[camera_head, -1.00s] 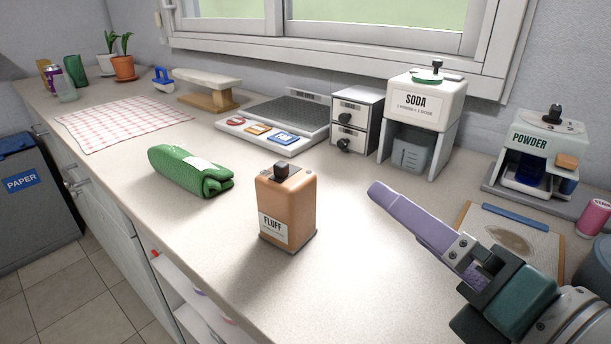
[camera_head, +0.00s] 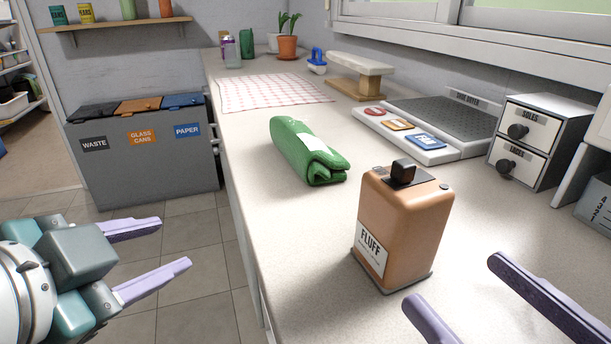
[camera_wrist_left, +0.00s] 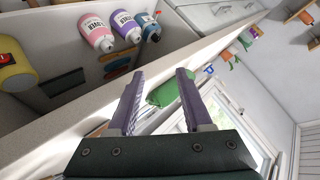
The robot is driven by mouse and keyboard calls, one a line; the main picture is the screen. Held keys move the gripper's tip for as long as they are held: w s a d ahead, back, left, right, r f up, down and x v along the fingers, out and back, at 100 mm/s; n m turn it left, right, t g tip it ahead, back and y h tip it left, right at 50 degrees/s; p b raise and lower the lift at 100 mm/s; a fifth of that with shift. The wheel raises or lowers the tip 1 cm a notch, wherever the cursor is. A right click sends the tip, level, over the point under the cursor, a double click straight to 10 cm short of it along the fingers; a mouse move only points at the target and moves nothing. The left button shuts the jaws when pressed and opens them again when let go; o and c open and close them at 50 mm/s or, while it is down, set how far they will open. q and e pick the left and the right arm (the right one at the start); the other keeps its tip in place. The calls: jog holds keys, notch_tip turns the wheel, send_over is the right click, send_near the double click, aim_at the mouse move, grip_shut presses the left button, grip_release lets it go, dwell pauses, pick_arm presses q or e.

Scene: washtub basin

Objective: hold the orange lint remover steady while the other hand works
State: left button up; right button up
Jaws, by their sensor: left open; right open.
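The orange lint remover (camera_head: 405,225), a box labelled FLUFF with a black knob on top, stands upright on the counter in the head view. My left gripper (camera_head: 175,255) is open and empty at the left, in front of the counter and apart from it. Its two purple fingers also show in the left wrist view (camera_wrist_left: 157,100), with the green rolled cloth visible beyond them. My right gripper (camera_head: 470,285) shows only its purple fingers at the lower right. They are spread apart, close to the lint remover's right side, with nothing visible between them.
A green rolled cloth (camera_head: 305,150) lies behind the lint remover. A tray with coloured labels (camera_head: 420,153) and a drawer unit (camera_head: 540,140) stand at the back right. Sorting bins (camera_head: 145,160) stand on the floor at left. Bottles (camera_wrist_left: 98,33) sit on a shelf below the counter.

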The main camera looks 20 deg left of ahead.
aim_at(399, 223)
pick_arm(q)
jog(key=w+d+r+m+t+h, duration=0.45)
jog(key=r+m, duration=0.25)
jog(key=m, duration=0.2)
pick_arm(e)
jog(key=x, duration=1)
pick_arm(q)
jog(key=s+d+m+g+h, duration=0.4)
jog(key=d+m+h, duration=0.2)
jog(key=m+h, duration=0.4)
jog(key=m, duration=0.3)
jog(key=shift+s+d+r+g, duration=0.35)
jog(key=shift+s+d+r, duration=0.05)
pick_arm(e)
jog(key=shift+d, duration=0.1)
jog(key=c, duration=1.6)
